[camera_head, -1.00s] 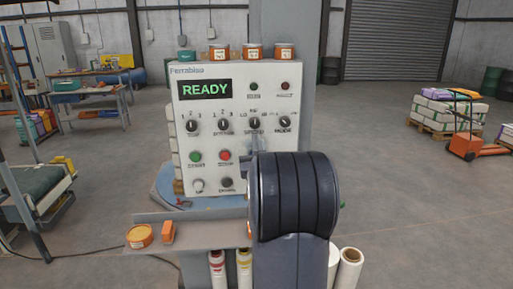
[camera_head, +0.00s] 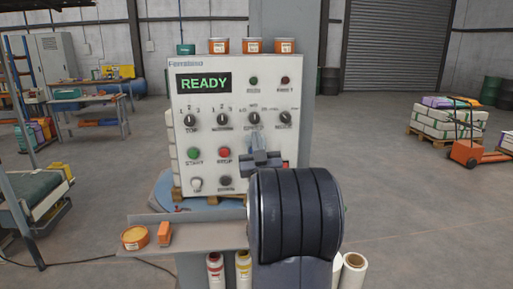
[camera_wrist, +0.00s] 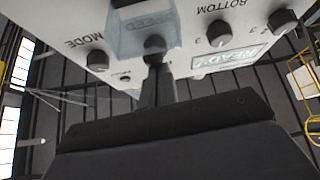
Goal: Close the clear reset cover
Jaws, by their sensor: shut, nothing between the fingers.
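The white control panel (camera_head: 200,135) reads READY. In the wrist view, which is upside down, a clear bluish cover (camera_wrist: 128,38) stands out in front of the panel over the SPEED label, between the MODE and BOTTOM knobs. It appears raised. My gripper (camera_head: 262,157) is shut and empty in front of the panel, below the SPEED knob and right of the red STOP button. In the wrist view my gripper (camera_wrist: 154,68) points at the cover's edge; I cannot tell whether they touch. In the head view my gripper and arm hide the panel's lower right, and the cover is not clearly visible.
The green START button (camera_head: 194,154) and STOP button (camera_head: 224,153) are left of my gripper. Several orange tins (camera_head: 251,46) stand on top of the panel.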

